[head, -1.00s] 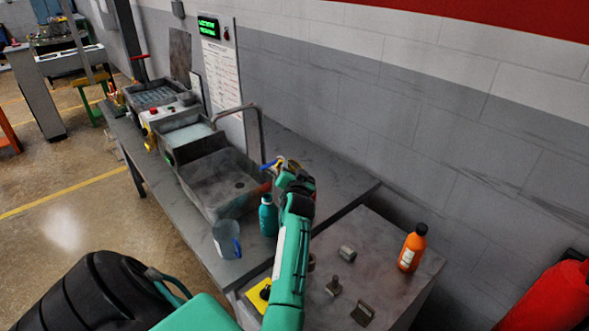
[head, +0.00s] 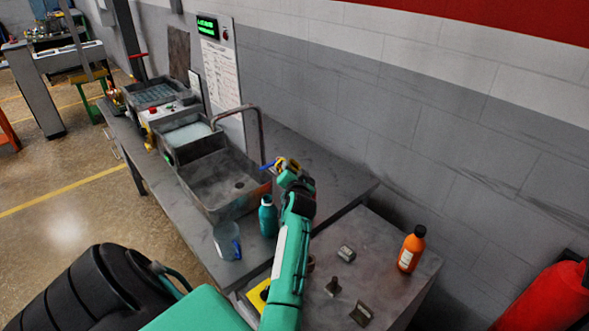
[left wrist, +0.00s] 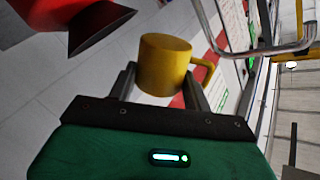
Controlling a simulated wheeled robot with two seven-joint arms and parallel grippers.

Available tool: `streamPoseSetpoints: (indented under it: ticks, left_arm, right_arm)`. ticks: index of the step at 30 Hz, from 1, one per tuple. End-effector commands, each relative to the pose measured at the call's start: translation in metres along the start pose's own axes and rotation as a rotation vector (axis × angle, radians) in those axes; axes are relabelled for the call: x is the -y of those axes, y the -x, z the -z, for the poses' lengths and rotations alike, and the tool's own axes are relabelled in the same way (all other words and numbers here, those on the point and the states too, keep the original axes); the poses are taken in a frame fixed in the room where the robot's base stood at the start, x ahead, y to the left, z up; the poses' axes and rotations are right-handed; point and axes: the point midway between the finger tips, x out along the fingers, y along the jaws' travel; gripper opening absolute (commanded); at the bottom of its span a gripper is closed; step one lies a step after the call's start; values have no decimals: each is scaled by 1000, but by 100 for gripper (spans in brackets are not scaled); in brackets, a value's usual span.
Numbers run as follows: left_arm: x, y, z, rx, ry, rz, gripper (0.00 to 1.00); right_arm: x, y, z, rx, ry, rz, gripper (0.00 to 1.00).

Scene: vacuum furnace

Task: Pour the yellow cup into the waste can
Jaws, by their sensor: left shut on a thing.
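The yellow cup (left wrist: 165,65) is between the two fingers of my left gripper (left wrist: 164,82) in the left wrist view, with its handle to the right. The gripper is shut on it. In the head view my left gripper (head: 284,169) is over the bench beside the sink, and the cup shows only as a small yellowish patch there. I cannot tell how far the cup is tilted or what is inside it. I cannot make out a waste can for certain in either view. My right gripper is not in view.
A sink (head: 222,184) with a bent tap (head: 262,130) is beside the gripper. A teal bottle (head: 268,216) and a clear jug (head: 226,240) stand near the bench's front. An orange bottle (head: 411,250) and small metal parts (head: 346,254) are on the right table.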

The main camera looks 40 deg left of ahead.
Motion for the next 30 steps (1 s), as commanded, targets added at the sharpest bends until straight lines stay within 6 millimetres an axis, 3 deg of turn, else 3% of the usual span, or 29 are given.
streamPoseSetpoints:
  ticks: [30]
  left_arm:
    - [9, 5, -1, 27, -144, 5, 19]
  right_arm:
    - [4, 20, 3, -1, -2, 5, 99]
